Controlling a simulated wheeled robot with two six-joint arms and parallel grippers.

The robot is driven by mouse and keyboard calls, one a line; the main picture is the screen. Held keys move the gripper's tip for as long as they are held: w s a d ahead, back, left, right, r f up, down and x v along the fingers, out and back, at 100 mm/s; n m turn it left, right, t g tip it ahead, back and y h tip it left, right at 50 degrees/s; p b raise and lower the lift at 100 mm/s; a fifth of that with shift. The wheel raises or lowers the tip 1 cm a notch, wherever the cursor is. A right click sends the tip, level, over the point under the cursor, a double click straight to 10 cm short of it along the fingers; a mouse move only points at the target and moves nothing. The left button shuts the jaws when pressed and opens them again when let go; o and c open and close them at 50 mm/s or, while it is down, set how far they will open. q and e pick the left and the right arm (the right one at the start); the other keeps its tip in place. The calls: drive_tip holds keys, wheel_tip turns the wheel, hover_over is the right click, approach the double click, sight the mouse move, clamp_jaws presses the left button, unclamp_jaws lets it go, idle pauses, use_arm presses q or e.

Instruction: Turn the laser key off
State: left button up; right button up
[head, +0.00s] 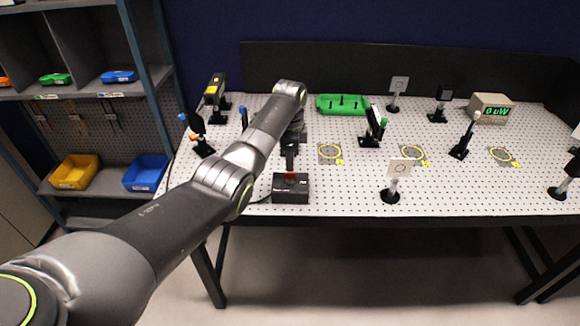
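A small black box (290,190) with a red part on top stands near the front edge of the perforated table; it looks like the laser's key box. The key itself is too small to make out. My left arm reaches in from the left, and my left gripper (290,160) points down just above and behind the box. A small gap seems to lie between them, but contact is hard to judge. The fingers are dark and small, so their opening does not show. My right gripper is out of view.
A yellow and black device (214,92) stands at the back left. A green tray (343,104), a meter reading "0 uW" (491,108) and several optic mounts stand on the table (330,195). A card on a post (401,170) is right of the box. Shelves with bins are left.

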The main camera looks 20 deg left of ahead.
sight(290, 177)
use_arm(q)
drive_tip(key=shift+f, duration=2.35)
clamp_jaws()
